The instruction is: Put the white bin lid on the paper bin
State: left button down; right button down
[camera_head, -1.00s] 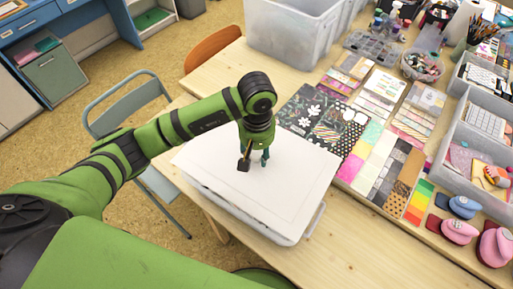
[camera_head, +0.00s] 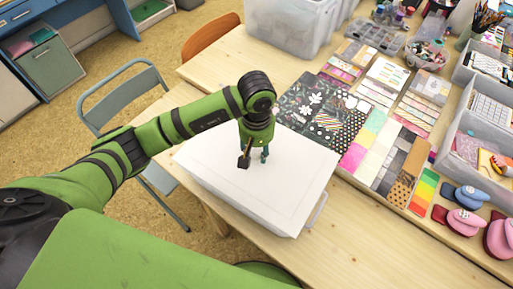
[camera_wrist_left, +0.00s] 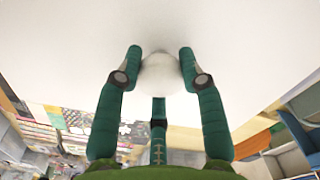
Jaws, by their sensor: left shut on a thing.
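The white bin lid (camera_head: 285,195) is a flat white panel lying over the paper bin (camera_head: 320,212), a pale container on the wooden table. Only a side and a handle of the bin show at the right, below the lid. My left gripper (camera_head: 254,160) is above the middle of the lid, pointing down. In the left wrist view my left gripper (camera_wrist_left: 160,72) is shut on the round white knob (camera_wrist_left: 160,76) of the lid (camera_wrist_left: 70,50). I cannot tell whether the lid is seated all around the rim. My right gripper is not in view.
Patterned paper sheets (camera_head: 325,115) lie right of the bin. A large clear tub (camera_head: 288,25) stands behind. Pink and blue punches (camera_head: 465,222) sit at the right. A grey folding chair (camera_head: 130,95) is left of the table. The table's front strip is bare.

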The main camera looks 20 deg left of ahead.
pick_arm(q)
jog(key=shift+b, duration=0.8)
dwell(1.1)
jog(key=shift+f+b, duration=0.6)
jog(key=shift+b, duration=0.2)
dwell(0.6)
jog(key=c, duration=0.7)
grip_release()
jog(key=shift+r+p, duration=1.9)
jog(key=shift+r, duration=2.1)
